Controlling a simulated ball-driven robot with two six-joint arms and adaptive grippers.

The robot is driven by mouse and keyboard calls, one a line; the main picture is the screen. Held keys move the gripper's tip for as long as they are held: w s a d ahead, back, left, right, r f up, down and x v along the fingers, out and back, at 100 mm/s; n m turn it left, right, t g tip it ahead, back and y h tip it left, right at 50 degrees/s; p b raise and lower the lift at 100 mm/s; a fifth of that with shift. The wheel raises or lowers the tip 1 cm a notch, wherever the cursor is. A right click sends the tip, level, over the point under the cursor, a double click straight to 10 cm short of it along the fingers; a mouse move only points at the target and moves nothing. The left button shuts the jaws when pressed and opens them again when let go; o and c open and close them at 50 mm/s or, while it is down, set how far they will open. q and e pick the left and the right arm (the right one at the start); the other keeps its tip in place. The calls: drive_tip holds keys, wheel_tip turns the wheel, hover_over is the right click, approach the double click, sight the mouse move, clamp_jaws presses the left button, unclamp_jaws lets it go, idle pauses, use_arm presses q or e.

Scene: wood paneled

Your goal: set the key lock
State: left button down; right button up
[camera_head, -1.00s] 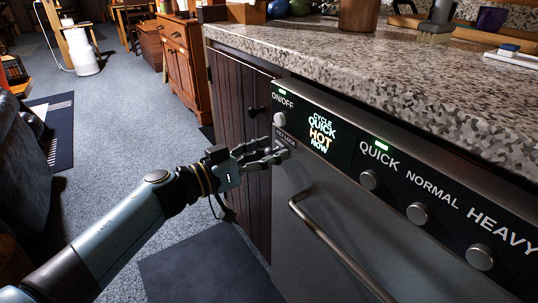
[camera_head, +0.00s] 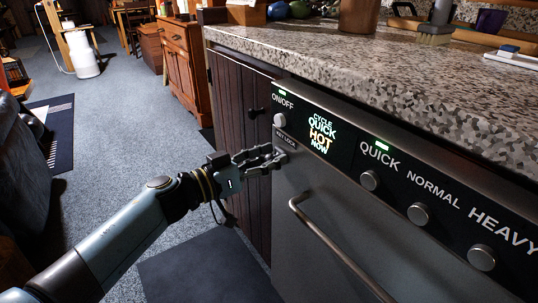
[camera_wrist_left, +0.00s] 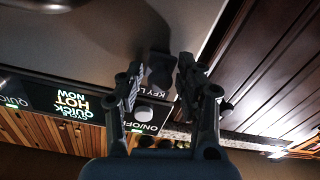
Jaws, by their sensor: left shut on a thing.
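The dishwasher front (camera_head: 330,215) has a black control panel with a "KEY LOCK" label (camera_head: 286,138) at its left end, below the ON/OFF button (camera_head: 280,120). My left gripper (camera_head: 281,158) is at the panel's lower left edge, just under that label. In the left wrist view, my left gripper (camera_wrist_left: 160,72) has its two fingers on either side of a dark knob, the key lock (camera_wrist_left: 160,68), and is shut on it. In the head view the fingers hide the key lock. My right gripper is not in view.
The display (camera_head: 321,133) reads "CYCLE QUICK HOT NOW". Several round knobs, such as the QUICK knob (camera_head: 370,180), line the panel to the right. A bar handle (camera_head: 335,245) sticks out below. The granite counter (camera_head: 400,75) overhangs above. Open floor lies left.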

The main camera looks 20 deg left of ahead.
use_arm(q)
wheel_tip(320, 180, down, 2)
drive_tip(key=shift+f, duration=0.3)
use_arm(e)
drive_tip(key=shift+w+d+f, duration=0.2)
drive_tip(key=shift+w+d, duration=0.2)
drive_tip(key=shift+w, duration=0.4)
use_arm(q)
drive_tip(key=c, duration=1.5)
unclamp_jaws()
drive_tip(key=o, duration=0.4)
drive_tip(key=shift+o, duration=0.2)
drive_tip(key=v, duration=1.2)
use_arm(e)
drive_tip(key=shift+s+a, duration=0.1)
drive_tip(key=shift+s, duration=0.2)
